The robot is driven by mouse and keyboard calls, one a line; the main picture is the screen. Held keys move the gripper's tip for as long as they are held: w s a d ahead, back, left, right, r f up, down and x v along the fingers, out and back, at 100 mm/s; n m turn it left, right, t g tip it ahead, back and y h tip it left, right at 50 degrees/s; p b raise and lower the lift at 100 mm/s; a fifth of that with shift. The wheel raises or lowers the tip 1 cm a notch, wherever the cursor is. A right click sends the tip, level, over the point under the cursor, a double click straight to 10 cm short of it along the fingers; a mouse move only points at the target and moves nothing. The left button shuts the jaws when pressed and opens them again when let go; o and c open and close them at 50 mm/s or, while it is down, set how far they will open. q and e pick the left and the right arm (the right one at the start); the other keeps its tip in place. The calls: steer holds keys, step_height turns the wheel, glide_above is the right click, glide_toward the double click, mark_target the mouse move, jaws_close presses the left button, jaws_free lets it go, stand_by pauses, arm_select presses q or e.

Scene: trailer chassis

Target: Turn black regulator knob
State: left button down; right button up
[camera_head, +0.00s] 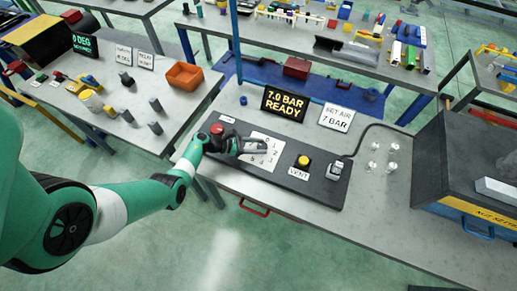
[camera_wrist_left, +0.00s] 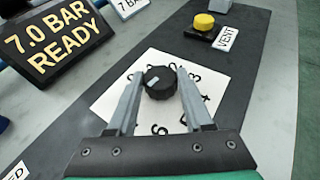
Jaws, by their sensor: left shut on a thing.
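The black regulator knob (camera_wrist_left: 160,82) stands on a white dial sheet (camera_wrist_left: 110,100) with numbers around it, and has a pale mark on its top. My left gripper (camera_head: 258,147) reaches over the dial sheet (camera_head: 262,162) in the head view. In the left wrist view its two grey fingers are on either side of the knob, shut on it. In the head view the gripper largely hides the knob. A black display (camera_head: 284,104) behind it reads "7.0 BAR READY". My right gripper is not in view.
A yellow button (camera_head: 303,161) marked VENT sits right of the dial on the dark panel (camera_head: 325,190). A red button (camera_head: 217,129) is close to my left wrist. A "SET AIR 7 BAR" sign (camera_head: 337,118) stands behind. A small device with a cable (camera_head: 336,170) sits at the panel's right.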

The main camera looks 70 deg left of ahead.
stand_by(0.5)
arm_select(q)
steer(key=shift+c, duration=1.5)
jaws_free()
steer(key=shift+s+a+r, duration=0.1)
steer(key=shift+s+r, duration=0.15)
steer(key=shift+s, duration=0.05)
steer(key=p+v, duration=0.2)
steer(key=v, duration=0.9)
steer(key=shift+w, duration=0.1)
